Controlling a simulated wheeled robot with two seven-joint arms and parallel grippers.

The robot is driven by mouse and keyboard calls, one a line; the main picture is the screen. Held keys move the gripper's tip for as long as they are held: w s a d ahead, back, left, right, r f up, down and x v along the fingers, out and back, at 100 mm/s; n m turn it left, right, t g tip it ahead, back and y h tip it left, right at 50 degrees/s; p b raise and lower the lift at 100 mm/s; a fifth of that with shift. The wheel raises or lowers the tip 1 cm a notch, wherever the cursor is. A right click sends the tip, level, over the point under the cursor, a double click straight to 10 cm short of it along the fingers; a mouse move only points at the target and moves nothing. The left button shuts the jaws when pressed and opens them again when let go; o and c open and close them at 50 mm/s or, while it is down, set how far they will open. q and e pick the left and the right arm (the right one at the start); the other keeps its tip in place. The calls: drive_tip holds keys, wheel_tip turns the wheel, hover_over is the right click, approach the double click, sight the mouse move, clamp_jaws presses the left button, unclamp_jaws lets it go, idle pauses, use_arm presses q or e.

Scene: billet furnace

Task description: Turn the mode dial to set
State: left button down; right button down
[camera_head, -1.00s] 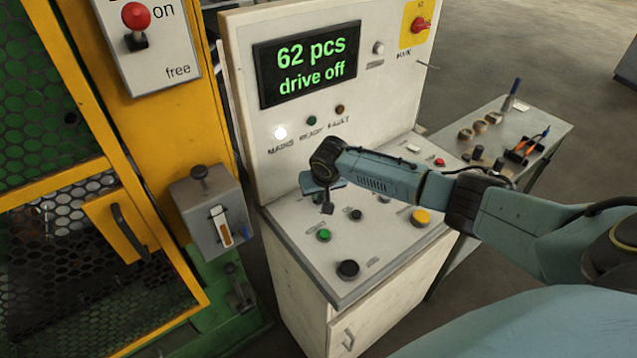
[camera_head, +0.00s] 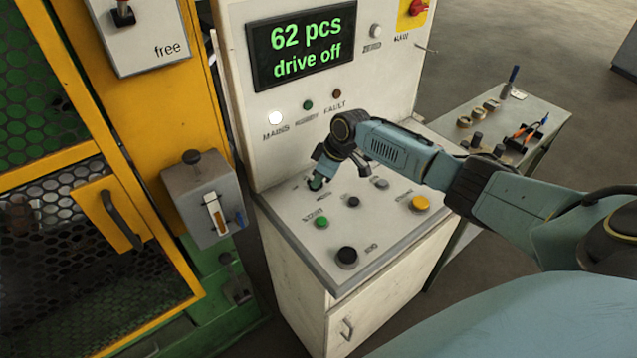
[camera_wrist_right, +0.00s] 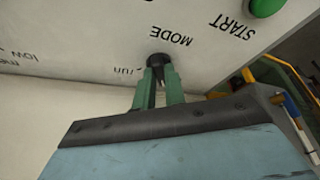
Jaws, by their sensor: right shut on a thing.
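The mode dial (camera_wrist_right: 160,60) is a small black knob beside the "MODE" lettering in the right wrist view. Part of the "run" lettering shows to its left. My right gripper (camera_wrist_right: 160,72) is shut on the dial, its two green fingers on either side of it. In the head view my right gripper (camera_head: 316,184) reaches down to the back left of the sloping control panel (camera_head: 295,225), and the dial is hidden behind it. The "set" mark cannot be made out. My left gripper is not in view.
On the panel are a green start button (camera_head: 321,222), a small black button (camera_head: 353,202), a large black button (camera_head: 347,256) and a yellow button (camera_head: 419,203). The display (camera_head: 303,45) reads "62 pcs, drive off". A side table (camera_head: 545,115) holds tools.

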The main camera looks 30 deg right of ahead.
drive_tip(key=shift+d+f+n+g+y+b, duration=0.1)
drive_tip(key=shift+n+g+y+b, duration=0.25)
drive_tip(key=shift+n+b, duration=0.65)
drive_tip(key=c, duration=1.5)
unclamp_jaws()
drive_tip(key=shift+o, duration=0.2)
drive_tip(key=shift+w, duration=0.1)
drive_tip(key=v, duration=1.3)
drive_tip(key=shift+r, duration=0.3)
